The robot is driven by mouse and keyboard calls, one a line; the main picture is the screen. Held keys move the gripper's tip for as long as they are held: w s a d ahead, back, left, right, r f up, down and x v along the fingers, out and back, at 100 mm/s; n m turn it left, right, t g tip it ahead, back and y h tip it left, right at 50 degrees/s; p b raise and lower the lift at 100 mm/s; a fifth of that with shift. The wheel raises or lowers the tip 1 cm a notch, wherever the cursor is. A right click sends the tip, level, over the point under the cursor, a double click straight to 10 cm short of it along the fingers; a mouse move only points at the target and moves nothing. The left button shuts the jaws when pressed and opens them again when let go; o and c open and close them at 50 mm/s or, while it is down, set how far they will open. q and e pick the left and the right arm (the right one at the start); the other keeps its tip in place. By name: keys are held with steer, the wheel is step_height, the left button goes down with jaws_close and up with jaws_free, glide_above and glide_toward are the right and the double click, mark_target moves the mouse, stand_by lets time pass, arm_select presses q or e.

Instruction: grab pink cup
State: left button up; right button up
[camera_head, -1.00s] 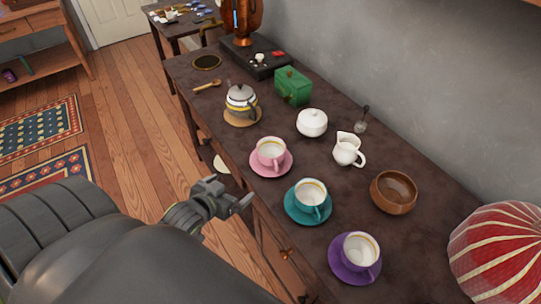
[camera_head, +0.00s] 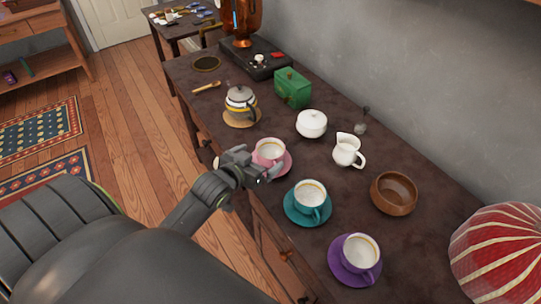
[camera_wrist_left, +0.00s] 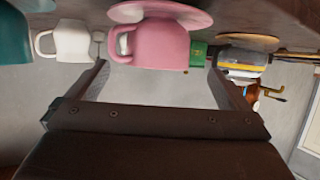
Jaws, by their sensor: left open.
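The pink cup (camera_head: 269,149) stands upright on its pink saucer (camera_head: 288,161) near the front edge of the dark table. My left gripper (camera_head: 258,166) is at the front side of the cup and covers part of it and the saucer. In the left wrist view, which is upside down, the pink cup (camera_wrist_left: 160,42) hangs at the top middle, its handle to the left. The open fingers of my left gripper (camera_wrist_left: 158,72) point toward the cup, with a wide empty gap between them. I cannot tell if they touch it. My right gripper is out of view.
A teal cup on a teal saucer (camera_head: 290,208) stands just right of the pink one, with a purple saucer (camera_head: 339,271) beyond. A teapot (camera_head: 240,101), white sugar bowl (camera_head: 311,124), creamer (camera_head: 347,150) and wooden bowl (camera_head: 394,193) stand around.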

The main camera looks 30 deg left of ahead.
mark_target(276, 146)
arm_select(q)
steer(key=shift+r+x, duration=0.2)
steer(key=shift+x, duration=3)
steer(key=shift+w+d, duration=0.1)
steer(key=shift+d, duration=0.05)
steer(key=c, duration=1.1)
steer(key=shift+o, duration=0.2)
steer(key=shift+r, duration=0.1)
